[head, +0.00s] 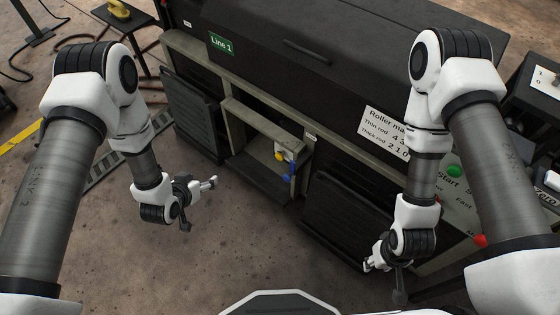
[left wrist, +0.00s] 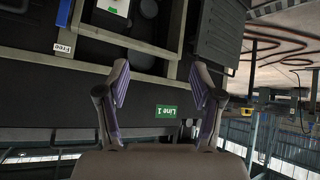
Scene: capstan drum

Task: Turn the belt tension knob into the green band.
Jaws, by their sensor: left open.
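The machine (head: 300,60) has an open bay (head: 262,140) in its front. Inside the bay are a small yellow part (head: 280,155) and a blue part (head: 288,172).
A green "Line 1" sign (head: 221,43) is on the machine. Dark panels (head: 191,112) flank the bay. A control panel with a green start button (head: 454,171) and a red button (head: 480,240) is at right. The floor (head: 250,235) before the bay is clear.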

